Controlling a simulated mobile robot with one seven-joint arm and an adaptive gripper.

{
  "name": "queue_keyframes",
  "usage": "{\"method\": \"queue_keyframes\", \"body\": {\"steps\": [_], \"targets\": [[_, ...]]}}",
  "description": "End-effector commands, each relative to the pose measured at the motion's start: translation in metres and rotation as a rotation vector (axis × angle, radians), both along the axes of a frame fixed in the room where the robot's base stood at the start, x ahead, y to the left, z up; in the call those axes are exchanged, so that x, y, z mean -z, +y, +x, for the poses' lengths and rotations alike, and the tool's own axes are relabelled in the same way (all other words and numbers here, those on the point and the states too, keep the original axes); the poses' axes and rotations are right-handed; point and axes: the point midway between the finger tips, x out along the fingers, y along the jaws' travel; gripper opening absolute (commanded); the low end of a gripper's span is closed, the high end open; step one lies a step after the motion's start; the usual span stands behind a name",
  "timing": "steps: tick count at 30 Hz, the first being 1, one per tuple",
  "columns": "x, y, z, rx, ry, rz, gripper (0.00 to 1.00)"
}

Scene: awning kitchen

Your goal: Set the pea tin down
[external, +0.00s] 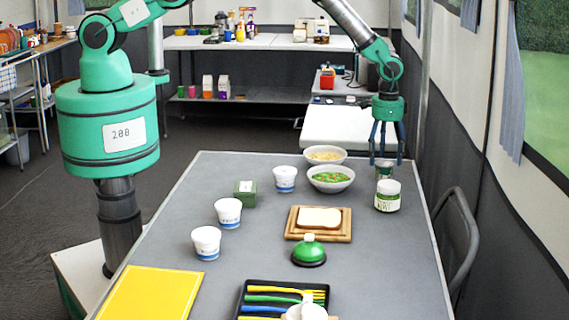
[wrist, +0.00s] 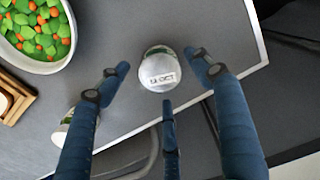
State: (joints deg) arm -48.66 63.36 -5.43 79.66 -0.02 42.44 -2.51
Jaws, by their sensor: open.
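The pea tin (wrist: 158,73) shows in the wrist view as a pale round lid with a date printed on it and a strip of green label. In the external view the tin (external: 385,172) appears upright at the table's right edge, its lower part hidden behind a white jar. My gripper (external: 386,157) points straight down over it, with its blue fingers open. In the wrist view my gripper (wrist: 160,76) has its fingers spread around the tin, with gaps visible between them and it. I cannot tell exactly how high the fingertips are.
The white-and-green jar (external: 387,196) stands just in front of the tin. A bowl of peas and carrots (external: 331,179) is to its left, with another bowl (external: 324,155) behind. Bread on a wooden board (external: 319,222) lies nearer. The table edge (wrist: 255,66) is close to the tin.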

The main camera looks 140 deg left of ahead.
Motion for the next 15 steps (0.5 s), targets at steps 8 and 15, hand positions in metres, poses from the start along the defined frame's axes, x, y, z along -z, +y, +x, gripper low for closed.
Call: {"method": "queue_keyframes", "body": {"steps": [8, 15], "targets": [[-0.046, 0.001, 0.001, 0.000, -0.002, 0.002, 0.65], [-0.078, 0.001, 0.001, 0.000, -0.001, 0.002, 0.65]]}}
